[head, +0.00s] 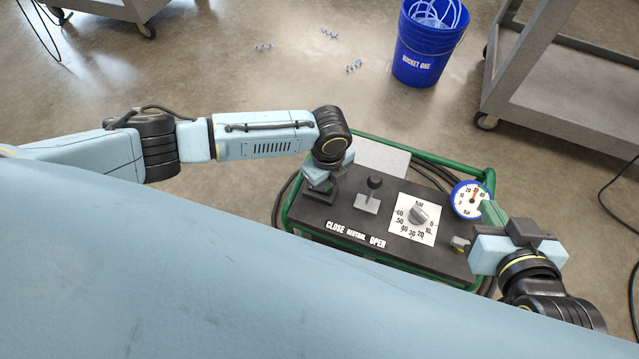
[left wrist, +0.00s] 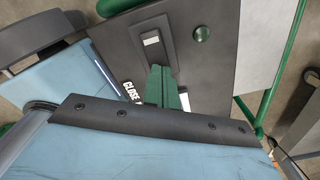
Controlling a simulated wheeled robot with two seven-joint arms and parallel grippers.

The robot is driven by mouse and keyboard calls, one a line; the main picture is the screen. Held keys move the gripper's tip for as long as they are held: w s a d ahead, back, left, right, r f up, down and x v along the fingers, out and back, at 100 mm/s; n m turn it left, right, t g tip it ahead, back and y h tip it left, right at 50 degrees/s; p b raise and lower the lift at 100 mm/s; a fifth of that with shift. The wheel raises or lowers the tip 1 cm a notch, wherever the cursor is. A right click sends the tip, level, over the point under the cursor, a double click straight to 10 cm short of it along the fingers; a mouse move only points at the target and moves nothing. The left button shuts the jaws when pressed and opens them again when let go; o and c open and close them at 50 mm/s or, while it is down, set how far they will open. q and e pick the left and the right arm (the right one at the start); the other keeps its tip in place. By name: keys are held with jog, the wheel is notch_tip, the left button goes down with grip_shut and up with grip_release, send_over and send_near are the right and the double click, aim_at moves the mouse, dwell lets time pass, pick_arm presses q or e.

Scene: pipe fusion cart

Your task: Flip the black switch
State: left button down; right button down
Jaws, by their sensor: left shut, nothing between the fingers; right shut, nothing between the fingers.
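The control panel (head: 300,212) is a dark top in a green tube frame. My right gripper (head: 487,214) is shut and empty at the panel's right end, beside a small metal fitting (head: 460,243).
A black-knobbed lever (head: 373,184), a dial (head: 419,215) and a round gauge (head: 468,199) stand on the panel. A blue bucket (head: 420,60) and a grey cart (head: 560,95) stand behind on open floor.

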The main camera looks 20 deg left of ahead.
pick_arm(q)
jog(key=shift+f, duration=0.45)
notch_tip(320, 180, up, 7)
jog(key=p, duration=0.7)
jog(key=shift+r, duration=0.1)
dwell(0.6)
